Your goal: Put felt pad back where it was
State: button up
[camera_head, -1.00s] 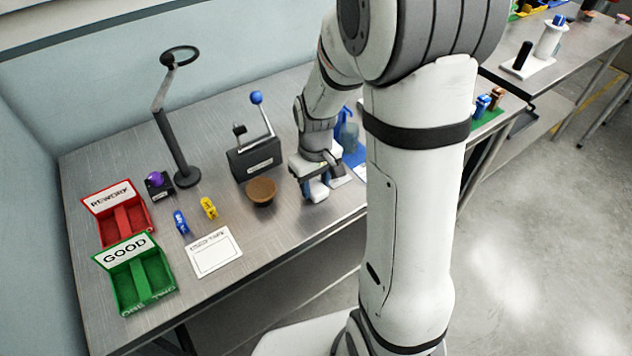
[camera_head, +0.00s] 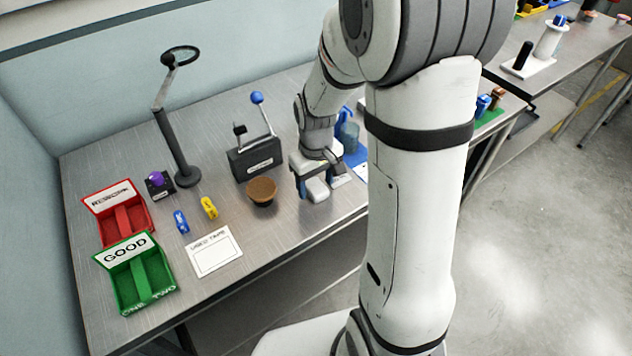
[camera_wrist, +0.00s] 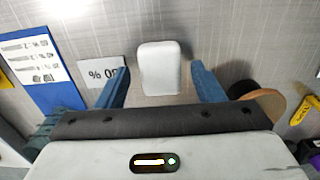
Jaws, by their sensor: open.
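The felt pad looks to be the small white block with rounded corners (camera_wrist: 161,67), lying on the steel bench. It also shows in the head view (camera_head: 317,189), just in front of my gripper. My gripper (camera_wrist: 160,74) is open, with one blue finger on each side of the pad and a visible gap on both sides. In the head view my gripper (camera_head: 319,184) is low over the bench near its front edge. A white label with "% 00" print (camera_wrist: 101,72) lies beside the left finger.
A brown round-topped object (camera_head: 262,191) stands close to the left of my gripper, with a black lever press (camera_head: 254,160) behind it. A blue board with a printed sheet (camera_wrist: 58,92) is nearby. Red (camera_head: 139,218) and green (camera_head: 168,272) bins stand at the far left.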

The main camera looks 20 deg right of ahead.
aim_at(316, 187)
notch_tip(316, 187, up, 12)
jog(key=f, duration=0.1)
jog(key=s+r+m+t, duration=0.2)
jog(key=s+r+m, duration=0.1)
jog(key=s, duration=1.1)
jog(key=shift+r+m+t, duration=0.3)
jog(key=shift+r+t, duration=0.1)
jog(key=shift+r, duration=0.1)
